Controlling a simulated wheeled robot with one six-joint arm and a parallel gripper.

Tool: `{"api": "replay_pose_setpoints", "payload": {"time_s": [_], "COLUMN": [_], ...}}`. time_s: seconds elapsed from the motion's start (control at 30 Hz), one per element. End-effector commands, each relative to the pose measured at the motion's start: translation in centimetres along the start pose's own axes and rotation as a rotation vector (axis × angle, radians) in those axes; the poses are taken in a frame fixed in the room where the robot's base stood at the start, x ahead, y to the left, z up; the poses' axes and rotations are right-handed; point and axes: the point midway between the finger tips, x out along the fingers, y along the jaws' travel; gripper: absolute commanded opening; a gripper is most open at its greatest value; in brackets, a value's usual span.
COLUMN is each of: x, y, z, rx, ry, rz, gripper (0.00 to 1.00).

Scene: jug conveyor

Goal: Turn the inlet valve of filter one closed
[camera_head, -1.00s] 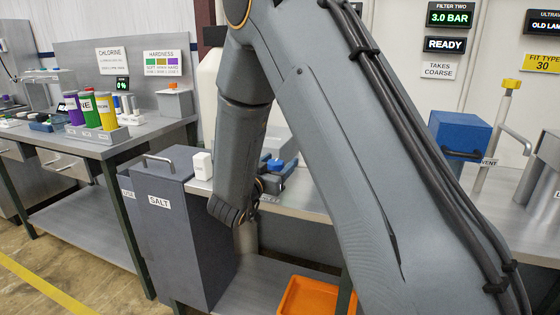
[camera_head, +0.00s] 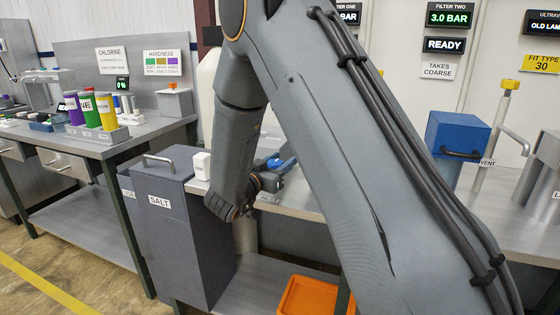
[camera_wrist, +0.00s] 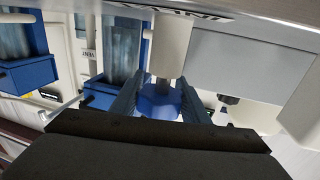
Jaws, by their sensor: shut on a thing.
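A blue valve knob (camera_wrist: 160,102) on a short grey stem shows in the middle of the wrist view, below a pale cylindrical fitting. My gripper (camera_wrist: 160,108) has one finger on each side of the knob and is shut on it. A partly cut-off label that seems to read INLET (camera_wrist: 188,14) is upside down at the top of that view. The knob's exact turn angle cannot be told.
A grey SALT bin (camera_head: 175,235) with a handle stands left of my arm. A white bottle (camera_head: 202,164) stands by it on the bench. An orange tray (camera_head: 312,297) lies below. A blue box (camera_head: 458,135) and a yellow-topped pipe (camera_head: 509,86) stand right.

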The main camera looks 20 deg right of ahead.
Motion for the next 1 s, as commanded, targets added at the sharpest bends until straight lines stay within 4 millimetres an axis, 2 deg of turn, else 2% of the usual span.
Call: {"api": "replay_pose_setpoints", "payload": {"time_s": [0.37, 0.4, 0.5, 0.8, 1.0], "x": [-0.1, -0.1, -0.1, -0.2, -2.5], "y": [-0.1, -0.1, -0.1, 0.0, -0.2], "z": [-0.1, -0.1, -0.1, -0.1, 0.0], "rx": [0.001, 0.001, 0.001, 0.001, 0.000], "ry": [0.000, 0.000, 0.000, 0.000, 0.000], "rz": [0.029, 0.029, 0.029, 0.030, 0.027], "gripper": [0.19, 0.46, 0.60, 0.60, 0.60]}}
